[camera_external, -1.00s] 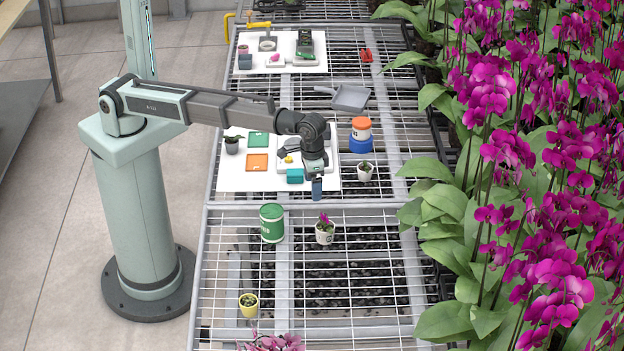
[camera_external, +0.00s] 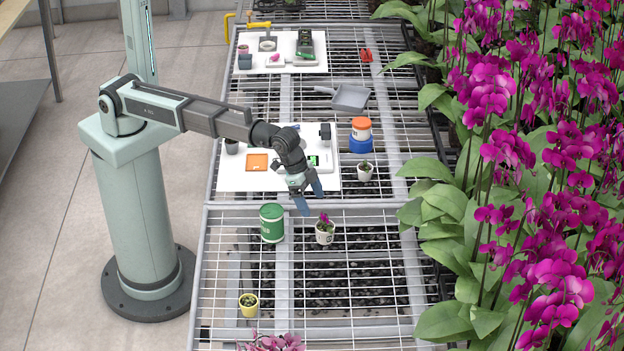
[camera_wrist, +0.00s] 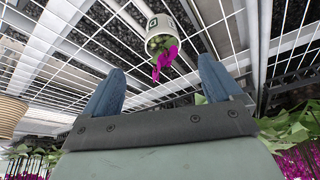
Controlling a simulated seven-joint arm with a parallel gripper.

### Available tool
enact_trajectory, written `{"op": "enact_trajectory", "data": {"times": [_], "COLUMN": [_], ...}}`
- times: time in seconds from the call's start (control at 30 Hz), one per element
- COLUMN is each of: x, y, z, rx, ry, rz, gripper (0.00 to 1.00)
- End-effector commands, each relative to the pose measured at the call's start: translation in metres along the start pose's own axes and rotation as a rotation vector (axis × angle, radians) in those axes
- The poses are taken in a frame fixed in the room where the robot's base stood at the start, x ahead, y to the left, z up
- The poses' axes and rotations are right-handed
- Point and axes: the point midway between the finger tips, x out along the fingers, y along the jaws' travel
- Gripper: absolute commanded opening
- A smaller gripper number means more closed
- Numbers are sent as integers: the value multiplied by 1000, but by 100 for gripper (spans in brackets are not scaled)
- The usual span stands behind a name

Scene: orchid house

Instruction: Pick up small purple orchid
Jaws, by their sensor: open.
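The small purple orchid (camera_external: 324,219) has a purple bloom and green leaves in a white pot (camera_external: 324,234). It stands on the wire bench just right of the green can. My gripper (camera_external: 310,204) is open and empty, above and slightly left of the orchid, with its blue fingers pointing down. In the wrist view the orchid's purple bloom (camera_wrist: 165,64) and white pot (camera_wrist: 170,30) show at the top, ahead of and between the open fingers (camera_wrist: 162,88). Nothing is between the fingertips.
A green can (camera_external: 271,223) stands close left of the orchid. Behind are a white board (camera_external: 232,180), a small white pot (camera_external: 365,172) and an orange-and-blue container (camera_external: 361,135). Tall orchids (camera_external: 545,200) crowd the right. Right of the orchid the grid is bare.

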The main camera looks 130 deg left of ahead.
Motion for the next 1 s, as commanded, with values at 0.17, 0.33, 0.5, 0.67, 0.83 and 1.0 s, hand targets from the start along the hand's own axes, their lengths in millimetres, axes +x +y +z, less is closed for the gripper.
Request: {"op": "enact_trajectory", "data": {"times": [0.17, 0.33, 0.5, 0.67, 0.83, 1.0], "x": [32, 53, 63, 68, 85, 107], "y": [0, 0, 0, -1, -3, -4], "z": [0, 0, 0, 0, -1, -2], "rx": [-2, -3, -3, -3, -4, -3], "ry": [-4, -3, -2, -2, -4, -4], "rz": [0, 0, 0, 0, 0, 0], "gripper": [92, 92, 92, 92, 92, 92]}}
